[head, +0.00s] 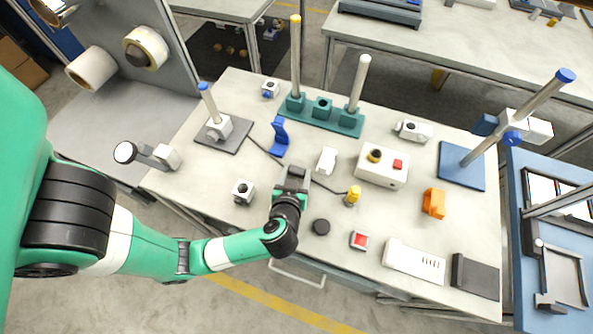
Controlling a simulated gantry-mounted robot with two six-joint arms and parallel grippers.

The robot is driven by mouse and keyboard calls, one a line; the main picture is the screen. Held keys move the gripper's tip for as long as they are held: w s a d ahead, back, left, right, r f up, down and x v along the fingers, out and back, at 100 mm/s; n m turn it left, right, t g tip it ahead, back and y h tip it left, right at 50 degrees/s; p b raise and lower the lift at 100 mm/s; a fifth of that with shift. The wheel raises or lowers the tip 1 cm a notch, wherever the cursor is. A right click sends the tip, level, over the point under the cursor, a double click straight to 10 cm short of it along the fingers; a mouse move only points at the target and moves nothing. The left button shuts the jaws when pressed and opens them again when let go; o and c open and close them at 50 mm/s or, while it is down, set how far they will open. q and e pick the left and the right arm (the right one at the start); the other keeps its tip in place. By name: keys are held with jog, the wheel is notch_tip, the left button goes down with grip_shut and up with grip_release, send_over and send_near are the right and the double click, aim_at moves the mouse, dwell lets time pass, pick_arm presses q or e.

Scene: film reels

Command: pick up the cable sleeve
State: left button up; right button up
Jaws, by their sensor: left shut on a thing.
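My left gripper (293,177) is over the middle of the workbench and is shut on the cable sleeve. The gripper hides most of the sleeve, so its shape does not show clearly. A thin dark cable (262,151) runs from near the grey base plate to the gripper. It comes out on the other side and runs to a yellow-topped plug (352,195). My right gripper is not in view.
A blue bracket (280,137) and a white block (327,160) stand close to the gripper. A black puck (321,227) and a red-button box (359,240) lie in front. A green base with posts (322,117) stands behind. A control box (382,168) is right.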

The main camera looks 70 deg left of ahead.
aim_at(296, 178)
pick_arm(q)
jog(key=shift+r, duration=0.1)
notch_tip(296, 178, up, 4)
jog(key=p, duration=0.4)
jog(key=shift+w+a+r, duration=0.1)
jog(key=w+a+r+p, duration=0.6)
jog(key=w+a+r, duration=0.2)
jog(key=w+a, duration=0.1)
jog(key=shift+a+r+p, duration=0.3)
jog(key=shift+a+p, duration=0.1)
jog(key=shift+a, duration=0.25)
